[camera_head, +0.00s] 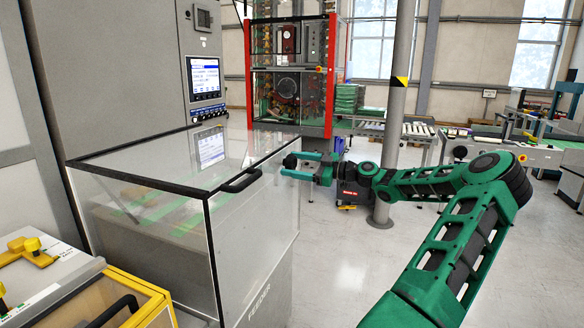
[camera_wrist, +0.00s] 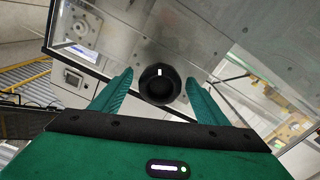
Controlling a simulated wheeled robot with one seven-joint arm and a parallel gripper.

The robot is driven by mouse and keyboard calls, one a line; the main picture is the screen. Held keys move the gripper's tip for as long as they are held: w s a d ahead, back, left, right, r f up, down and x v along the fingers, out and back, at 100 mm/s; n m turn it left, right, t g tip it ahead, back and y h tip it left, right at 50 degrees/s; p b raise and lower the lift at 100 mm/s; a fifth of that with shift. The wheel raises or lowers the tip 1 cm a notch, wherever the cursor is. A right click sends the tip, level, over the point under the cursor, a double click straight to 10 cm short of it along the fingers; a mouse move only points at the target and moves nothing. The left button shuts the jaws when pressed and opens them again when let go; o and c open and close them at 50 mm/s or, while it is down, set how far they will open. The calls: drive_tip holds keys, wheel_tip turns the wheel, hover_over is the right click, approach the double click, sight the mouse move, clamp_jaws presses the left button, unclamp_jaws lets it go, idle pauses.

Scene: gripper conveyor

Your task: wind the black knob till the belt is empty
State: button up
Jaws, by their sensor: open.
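The black knob (camera_wrist: 160,84), with a white mark on its rim, sits on a grey metal panel in the wrist view. It lies between the two spread fingers of my gripper (camera_wrist: 160,98), a little beyond them, and I cannot tell whether they touch it. In the head view my gripper (camera_head: 292,166) is open beside the right side of the glass-covered feeder (camera_head: 268,235). The belt cannot be clearly made out; green and brown strips (camera_head: 165,212) show through the feeder's clear cover.
A black handle (camera_head: 241,181) sits on the feeder's lid edge near my gripper. A grey pillar (camera_head: 388,120) stands behind my arm. A yellow-edged box (camera_head: 140,300) is at the lower left.

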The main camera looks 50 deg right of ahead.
drive_tip(key=c, duration=1)
drive_tip(key=shift+c, duration=0.2)
drive_tip(key=shift+m, duration=0.3)
